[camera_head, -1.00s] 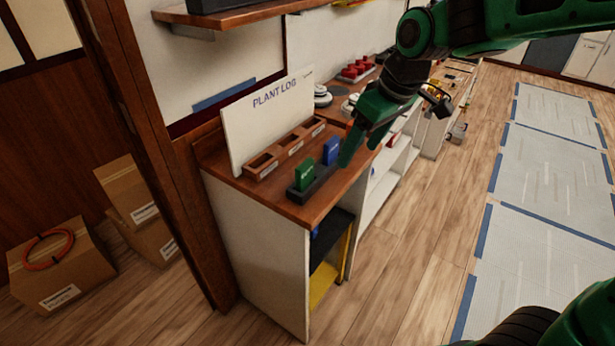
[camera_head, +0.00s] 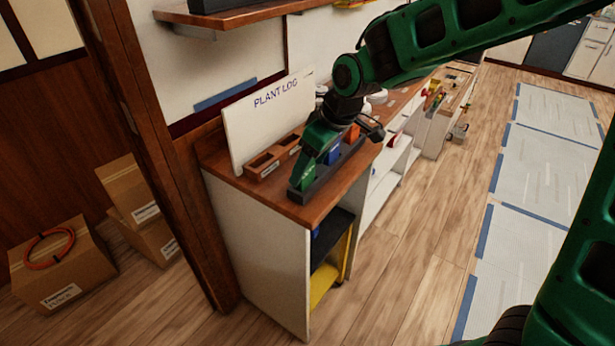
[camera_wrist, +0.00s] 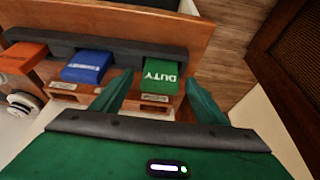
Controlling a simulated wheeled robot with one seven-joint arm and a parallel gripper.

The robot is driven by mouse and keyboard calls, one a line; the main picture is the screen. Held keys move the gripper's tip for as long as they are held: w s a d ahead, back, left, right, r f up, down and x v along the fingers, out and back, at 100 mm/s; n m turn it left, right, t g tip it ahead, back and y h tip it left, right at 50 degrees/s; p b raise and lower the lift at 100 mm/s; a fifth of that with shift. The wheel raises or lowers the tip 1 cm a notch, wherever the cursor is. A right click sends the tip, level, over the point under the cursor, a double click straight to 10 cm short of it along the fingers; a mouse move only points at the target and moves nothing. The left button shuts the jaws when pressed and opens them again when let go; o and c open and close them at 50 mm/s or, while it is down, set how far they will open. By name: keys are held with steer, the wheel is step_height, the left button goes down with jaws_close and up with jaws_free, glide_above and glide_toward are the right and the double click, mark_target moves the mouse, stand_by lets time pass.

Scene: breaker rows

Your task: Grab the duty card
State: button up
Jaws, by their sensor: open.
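The duty card is a green card (camera_wrist: 162,77) marked DUTY, standing in a dark slotted holder (camera_wrist: 110,48) in the wrist view. In the head view the green card (camera_head: 308,176) shows at the near end of the holder (camera_head: 319,184), partly behind my gripper. My gripper (camera_wrist: 160,92) is open, with one finger on each side of the duty card in the wrist view. I cannot tell whether the fingers touch it. In the head view my gripper (camera_head: 318,160) reaches down over the card.
A blue card (camera_wrist: 87,66) and an orange card (camera_wrist: 22,57) stand in the same holder. A wooden tray (camera_head: 262,168) and a PLANT LOG board (camera_head: 255,120) are behind it. Cardboard boxes (camera_head: 62,270) sit on the floor at left.

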steer(key=shift+x, duration=1.35)
steer(key=shift+c, duration=0.7)
steer(key=c, duration=1)
steer(key=shift+r, duration=0.1)
